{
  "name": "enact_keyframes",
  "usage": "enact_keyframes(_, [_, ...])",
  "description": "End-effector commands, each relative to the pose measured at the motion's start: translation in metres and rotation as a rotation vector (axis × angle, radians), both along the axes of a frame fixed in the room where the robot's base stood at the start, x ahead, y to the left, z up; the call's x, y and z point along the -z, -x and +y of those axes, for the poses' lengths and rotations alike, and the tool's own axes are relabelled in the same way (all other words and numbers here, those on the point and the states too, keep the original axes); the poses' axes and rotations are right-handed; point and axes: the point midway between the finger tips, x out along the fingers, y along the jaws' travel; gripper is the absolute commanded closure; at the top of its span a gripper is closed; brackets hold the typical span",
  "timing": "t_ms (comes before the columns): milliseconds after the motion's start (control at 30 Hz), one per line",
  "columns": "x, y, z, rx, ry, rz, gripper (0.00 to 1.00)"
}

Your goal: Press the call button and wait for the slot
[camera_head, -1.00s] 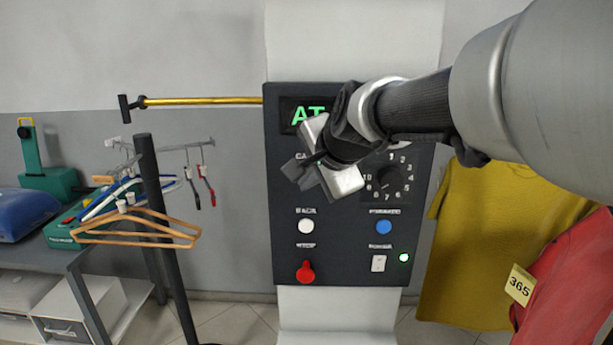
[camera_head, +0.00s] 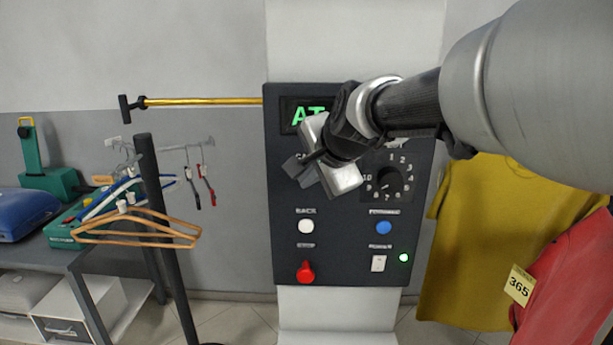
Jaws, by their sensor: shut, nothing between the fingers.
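A dark control panel (camera_head: 345,255) stands upright on a pale column. Its display (camera_head: 303,115) shows green letters starting "AT"; the rest is hidden behind my arm. My gripper (camera_head: 300,168) is shut and empty in front of the panel's upper left part, just below the display. It covers most of a label and whatever button sits there, so I cannot see the call button or tell whether I touch it. Below are a white button (camera_head: 306,227), a blue button (camera_head: 384,228), a red button (camera_head: 306,272) and a white switch (camera_head: 378,263) beside a lit green lamp (camera_head: 404,257). A numbered dial (camera_head: 389,181) is right of my gripper.
A yellow garment (camera_head: 470,245) and a red garment (camera_head: 565,275) tagged 365 hang at the right. At the left are a black stand (camera_head: 165,240) with hangers (camera_head: 135,230), a brass rail (camera_head: 200,101) and a grey table (camera_head: 70,258).

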Motion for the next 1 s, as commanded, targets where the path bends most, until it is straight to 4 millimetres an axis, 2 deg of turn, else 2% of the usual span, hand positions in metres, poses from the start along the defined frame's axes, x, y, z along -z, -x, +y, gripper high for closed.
enact_keyframes(700, [0.0, -0.005, -0.001, 0.001, 0.0, -0.001, 1.0])
enact_keyframes(1000, [0.0, 0.008, 0.0, 0.001, 0.0, -0.001, 1.0])
